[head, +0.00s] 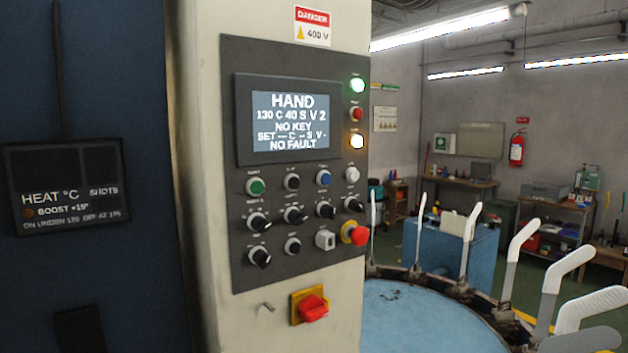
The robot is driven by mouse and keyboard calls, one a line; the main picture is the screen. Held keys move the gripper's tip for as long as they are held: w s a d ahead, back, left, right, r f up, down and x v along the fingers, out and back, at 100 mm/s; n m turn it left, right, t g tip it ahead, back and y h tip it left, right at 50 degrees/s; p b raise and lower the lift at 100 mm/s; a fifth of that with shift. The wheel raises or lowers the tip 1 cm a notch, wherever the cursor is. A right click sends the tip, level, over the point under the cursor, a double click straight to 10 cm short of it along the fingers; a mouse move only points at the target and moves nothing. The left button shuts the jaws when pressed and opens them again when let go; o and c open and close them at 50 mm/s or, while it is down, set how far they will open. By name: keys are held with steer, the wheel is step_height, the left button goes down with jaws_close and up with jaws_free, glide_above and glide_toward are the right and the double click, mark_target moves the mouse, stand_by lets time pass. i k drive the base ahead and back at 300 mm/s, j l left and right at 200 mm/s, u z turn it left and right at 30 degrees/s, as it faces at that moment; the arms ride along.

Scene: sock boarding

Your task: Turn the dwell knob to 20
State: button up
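The control panel (300,195) is on the cream column in the head view. Its screen (291,120) reads HAND, 130 C 40 S V 2, NO KEY, a SET line with dashes, and NO FAULT. Several black knobs with pale pointer marks sit below the screen: one at the row's left (258,222), one beside it (295,215), one further right (326,210), one at its right end (353,204) and one at lower left (260,257). Their labels are too small to read, so I cannot tell which is the dwell knob. My gripper is not in view.
Green (256,187), blue (324,178) and white (352,174) buttons sit above the knobs. A red mushroom button (355,234) is at lower right, and a red rotary switch (311,308) below the panel. White sock forms (469,237) ring the blue round table (415,320) at right.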

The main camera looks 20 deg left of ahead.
mark_target(260, 225)
steer(key=k+l+u, duration=0.15)
steer(key=u, duration=0.3)
steer(key=k+l+u, duration=0.1)
steer(key=u, duration=0.35)
steer(key=i+j+u, duration=0.1)
steer(key=i+u, duration=0.25)
steer(key=k, duration=0.25)
steer(key=i+j+z, duration=0.2)
steer(key=k+j, duration=0.05)
steer(key=j, duration=0.05)
